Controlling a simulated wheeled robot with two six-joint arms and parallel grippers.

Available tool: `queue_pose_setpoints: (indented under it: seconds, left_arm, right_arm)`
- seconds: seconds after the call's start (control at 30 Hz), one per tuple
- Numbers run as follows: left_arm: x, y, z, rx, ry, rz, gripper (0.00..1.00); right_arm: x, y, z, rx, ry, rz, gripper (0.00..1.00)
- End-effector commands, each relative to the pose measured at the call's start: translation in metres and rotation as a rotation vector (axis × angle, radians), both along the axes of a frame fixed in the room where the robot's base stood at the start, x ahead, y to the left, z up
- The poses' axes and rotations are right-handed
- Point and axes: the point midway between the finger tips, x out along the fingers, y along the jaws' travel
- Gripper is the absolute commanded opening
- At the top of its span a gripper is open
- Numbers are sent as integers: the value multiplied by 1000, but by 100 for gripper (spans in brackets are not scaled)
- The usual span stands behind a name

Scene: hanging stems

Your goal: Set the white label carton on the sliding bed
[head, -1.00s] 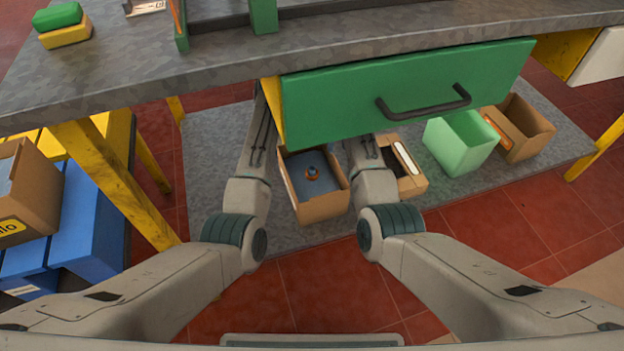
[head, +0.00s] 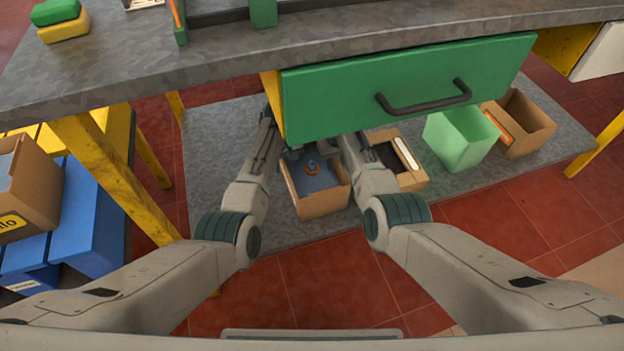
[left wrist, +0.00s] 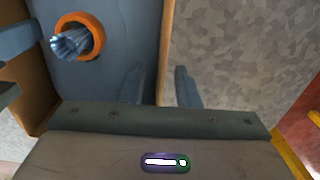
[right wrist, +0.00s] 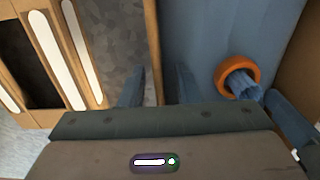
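A brown carton with a white strip along its rim (head: 410,181) stands on the grey mat; its white strips also show in the right wrist view (right wrist: 45,50). Left of it stands an open carton with a blue inside (head: 325,205) and an orange-ringed blue piece (head: 312,167). My left gripper (left wrist: 159,88) is open, fingers either side of that blue-lined carton's wall. My right gripper (right wrist: 156,88) is open, fingers either side of its opposite wall. In the head view, the drawer hides part of the left gripper. I cannot tell which thing is the sliding bed.
The green drawer (head: 400,85) and worktop (head: 200,55) overhang the grippers. A pale green bin (head: 460,140) and another carton (head: 528,135) stand right. A carton with a yellow label (head: 35,195) sits at left by blue blocks (head: 90,220). Red floor in front is clear.

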Motion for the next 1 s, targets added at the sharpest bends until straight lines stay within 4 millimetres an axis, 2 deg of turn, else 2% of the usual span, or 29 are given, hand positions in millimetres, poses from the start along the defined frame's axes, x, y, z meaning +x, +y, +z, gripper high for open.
queue_pose_setpoints:
  seconds: [0.3,0.33,0.47,0.5,1.0]
  left_arm:
    - [0,0,-2,0,0,1,29]
    - [0,0,-2,0,0,1,27]
    - [0,0,-2,0,0,1,2]
    - [0,0,-2,0,0,1,0]
    - [0,0,-2,1,0,1,0]
  right_arm:
    - [0,0,-2,0,-1,-1,29]
    - [0,0,-2,0,-1,-1,27]
    - [0,0,-2,0,-1,-1,2]
    - [0,0,-2,0,-1,-1,0]
    - [0,0,-2,0,-1,-1,0]
